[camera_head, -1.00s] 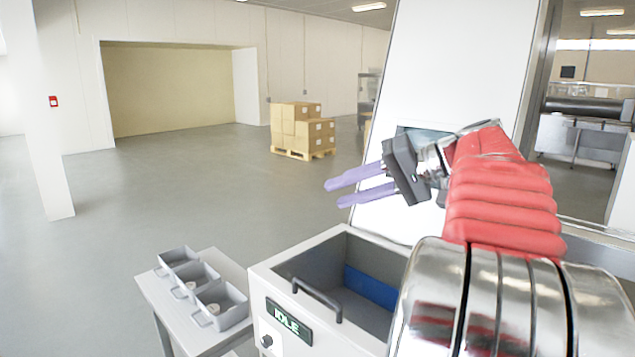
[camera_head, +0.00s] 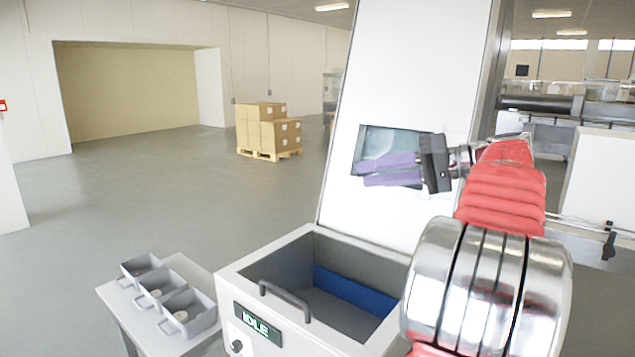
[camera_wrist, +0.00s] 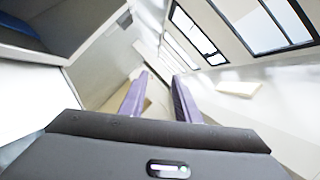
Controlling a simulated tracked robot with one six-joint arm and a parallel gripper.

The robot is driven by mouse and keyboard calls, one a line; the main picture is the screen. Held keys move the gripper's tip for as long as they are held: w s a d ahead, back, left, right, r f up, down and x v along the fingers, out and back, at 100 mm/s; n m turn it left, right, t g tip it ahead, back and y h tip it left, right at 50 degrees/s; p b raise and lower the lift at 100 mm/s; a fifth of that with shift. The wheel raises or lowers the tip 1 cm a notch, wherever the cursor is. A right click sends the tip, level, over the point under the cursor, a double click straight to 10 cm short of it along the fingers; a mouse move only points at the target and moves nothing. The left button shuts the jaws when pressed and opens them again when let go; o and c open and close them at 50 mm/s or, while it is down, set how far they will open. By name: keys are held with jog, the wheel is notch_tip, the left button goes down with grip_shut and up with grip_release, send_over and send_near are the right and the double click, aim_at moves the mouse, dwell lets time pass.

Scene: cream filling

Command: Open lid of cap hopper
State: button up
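The hopper (camera_head: 230,283) is a light grey box with a dark handle (camera_head: 284,300) at its upper front edge and an "IDLE" display (camera_head: 257,323). I see into its dark grey inside, with a blue strip along one inner wall. I cannot make out a separate lid, and cannot tell whether a clear one covers the top. My gripper (camera_head: 362,172) is above and behind the hopper, in front of the white panel, clear of the handle. Its purple fingers point left. In the wrist view the fingers (camera_wrist: 161,78) stand apart with nothing between them.
A tall white panel (camera_head: 411,70) with a dark window rises behind the hopper. A small table (camera_head: 193,262) at left holds grey trays (camera_head: 187,312) with small round parts. Boxes on a pallet (camera_head: 268,153) stand far back. The floor at left is free.

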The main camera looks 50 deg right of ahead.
jog(key=x, duration=1.3)
jog(key=shift+w, duration=0.2)
jog(key=shift+a, duration=0.1)
jog(key=shift+c, duration=0.3)
grip_shut()
dwell(0.7)
jog(key=shift+o, duration=0.3)
grip_release()
jog(key=shift+s, duration=0.1)
jog(key=v, duration=1.3)
jog(key=shift+s+d, duration=0.2)
jog(key=shift+s, duration=0.1)
